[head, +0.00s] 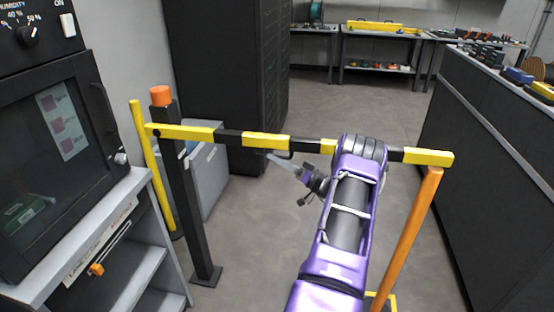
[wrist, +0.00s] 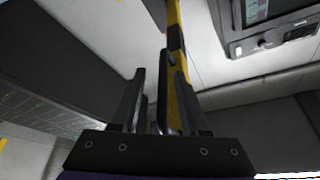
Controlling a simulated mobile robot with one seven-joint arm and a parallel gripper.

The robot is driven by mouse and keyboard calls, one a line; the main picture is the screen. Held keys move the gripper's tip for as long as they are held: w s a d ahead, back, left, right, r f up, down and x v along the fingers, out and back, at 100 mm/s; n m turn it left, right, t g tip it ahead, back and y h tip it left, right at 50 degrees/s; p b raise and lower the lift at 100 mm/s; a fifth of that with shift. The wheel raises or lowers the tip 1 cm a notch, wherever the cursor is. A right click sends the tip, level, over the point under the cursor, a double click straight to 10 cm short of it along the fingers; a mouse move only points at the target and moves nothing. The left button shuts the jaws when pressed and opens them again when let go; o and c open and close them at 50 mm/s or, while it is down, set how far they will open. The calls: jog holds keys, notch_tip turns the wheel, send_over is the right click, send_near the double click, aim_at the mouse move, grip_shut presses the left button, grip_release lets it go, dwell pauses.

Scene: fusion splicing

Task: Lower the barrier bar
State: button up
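The barrier bar (head: 265,140), striped yellow and black, spans roughly level across the aisle in the head view. Its left end meets a dark post (head: 183,190) with an orange cap. Its right end is at the top of a slanted orange post (head: 408,235); contact there is unclear. My arm covers part of the bar. My gripper (head: 272,156) is just below the bar's middle. In the wrist view, the fingers of my gripper (wrist: 158,85) stand apart on either side of a dark handle (wrist: 164,95), with the bar (wrist: 175,30) behind it and a gap beside the left finger.
A machine with a dark window (head: 60,160) stands close on the left. A dark cabinet (head: 225,80) and a grey box (head: 205,165) stand behind the bar. A long dark counter (head: 490,150) lines the right. The floor between is clear.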

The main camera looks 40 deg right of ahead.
jog(key=shift+d, duration=0.1)
jog(key=v, duration=1.7)
jog(key=shift+s, duration=0.2)
